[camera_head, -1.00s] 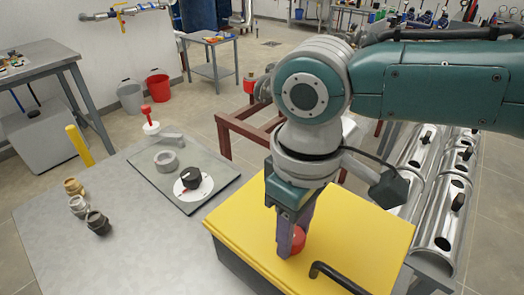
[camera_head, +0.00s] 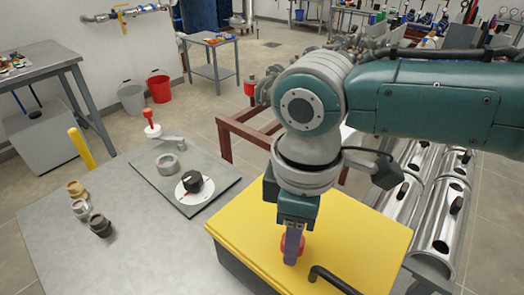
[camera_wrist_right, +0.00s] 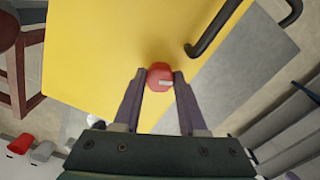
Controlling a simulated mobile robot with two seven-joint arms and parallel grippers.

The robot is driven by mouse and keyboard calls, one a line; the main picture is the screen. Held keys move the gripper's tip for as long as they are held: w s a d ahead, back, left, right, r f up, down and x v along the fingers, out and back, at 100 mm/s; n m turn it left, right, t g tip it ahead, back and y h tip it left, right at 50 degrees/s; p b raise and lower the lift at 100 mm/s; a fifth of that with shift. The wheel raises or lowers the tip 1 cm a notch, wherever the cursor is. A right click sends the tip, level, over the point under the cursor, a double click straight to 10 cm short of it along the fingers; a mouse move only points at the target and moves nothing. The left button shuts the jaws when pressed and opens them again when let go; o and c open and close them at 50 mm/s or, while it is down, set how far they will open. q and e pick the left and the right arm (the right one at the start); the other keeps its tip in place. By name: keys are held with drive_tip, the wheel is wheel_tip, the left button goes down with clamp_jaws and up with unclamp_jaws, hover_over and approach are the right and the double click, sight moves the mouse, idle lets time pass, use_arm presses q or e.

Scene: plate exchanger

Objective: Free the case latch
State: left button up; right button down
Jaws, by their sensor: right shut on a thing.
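The case is a box with a yellow lid (camera_head: 345,235) on the grey table, with a black bar handle (camera_head: 335,279) near its front edge. The red latch knob (camera_head: 302,243) sits on the lid and is partly hidden by my fingers. My right gripper (camera_head: 292,255) points down at the lid, shut on the red latch. In the right wrist view, the red latch (camera_wrist_right: 160,73) with a small pale mark is between the two fingertips (camera_wrist_right: 160,79). The lid lies flat. My left gripper is not in view.
Several small fittings (camera_head: 90,210) stand at the table's left. The front left of the table is clear.

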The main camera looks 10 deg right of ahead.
drive_tip(key=n, duration=0.9)
drive_tip(key=shift+n, duration=1.9)
drive_tip(key=shift+a, duration=0.1)
drive_tip(key=shift+c, duration=2.2)
unclamp_jaws()
wheel_tip(320, 180, up, 10)
